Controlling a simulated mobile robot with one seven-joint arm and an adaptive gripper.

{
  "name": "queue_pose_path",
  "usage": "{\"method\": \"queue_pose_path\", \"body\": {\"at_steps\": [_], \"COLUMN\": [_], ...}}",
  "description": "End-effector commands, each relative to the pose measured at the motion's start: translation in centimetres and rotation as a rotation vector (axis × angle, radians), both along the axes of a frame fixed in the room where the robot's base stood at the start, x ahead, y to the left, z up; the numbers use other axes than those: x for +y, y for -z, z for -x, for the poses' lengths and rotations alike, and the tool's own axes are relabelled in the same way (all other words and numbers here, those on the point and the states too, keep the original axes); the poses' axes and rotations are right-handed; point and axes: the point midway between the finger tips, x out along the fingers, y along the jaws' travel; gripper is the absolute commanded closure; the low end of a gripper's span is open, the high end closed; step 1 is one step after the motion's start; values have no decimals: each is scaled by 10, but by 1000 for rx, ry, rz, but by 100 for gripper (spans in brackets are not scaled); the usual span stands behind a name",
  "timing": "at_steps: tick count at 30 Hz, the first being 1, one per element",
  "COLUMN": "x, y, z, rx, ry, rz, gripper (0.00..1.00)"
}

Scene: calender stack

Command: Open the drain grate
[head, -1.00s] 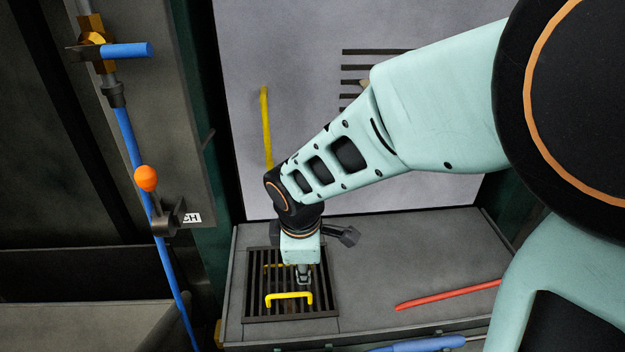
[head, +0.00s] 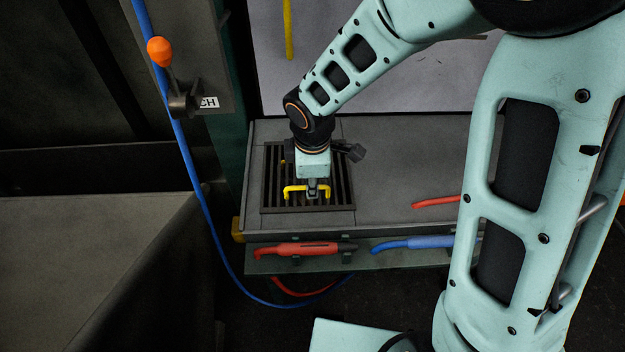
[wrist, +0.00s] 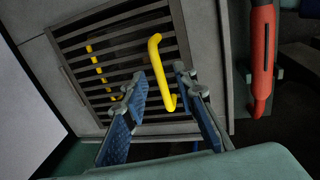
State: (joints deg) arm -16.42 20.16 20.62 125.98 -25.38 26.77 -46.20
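The drain grate (head: 268,207) is a dark barred panel lying flat in the grey deck; it also shows in the wrist view (wrist: 68,45). A yellow U-shaped handle (head: 288,192) stands on its near side. My gripper (head: 313,193) points down at the right part of this handle. In the wrist view my gripper (wrist: 160,76) is open, with one finger on each side of the yellow handle (wrist: 154,52). I cannot tell whether either finger touches it. A second yellow handle (wrist: 97,65) lies farther across the grate, mostly hidden by my arm in the head view.
A red tool (head: 300,249) and a blue tool (head: 420,242) sit on the ledge along the deck's front edge. A red bar (head: 435,202) lies on the deck at right. A blue hose (head: 182,150) and an orange-knobbed lever (head: 161,52) are at left.

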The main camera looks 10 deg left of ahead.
Motion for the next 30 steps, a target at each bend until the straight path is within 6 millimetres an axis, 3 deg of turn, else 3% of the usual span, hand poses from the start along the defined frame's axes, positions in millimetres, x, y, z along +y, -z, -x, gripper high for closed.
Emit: {"method": "queue_pose_path", "body": {"at_steps": [11, 18, 30], "x": [0, 0, 0], "y": [5, 5, 4], "z": [-1, -1, -1], "rx": [-1, -1, 0], "ry": [0, 0, 0], "rz": [0, 0, 0], "gripper": [75, 100, 100]}}
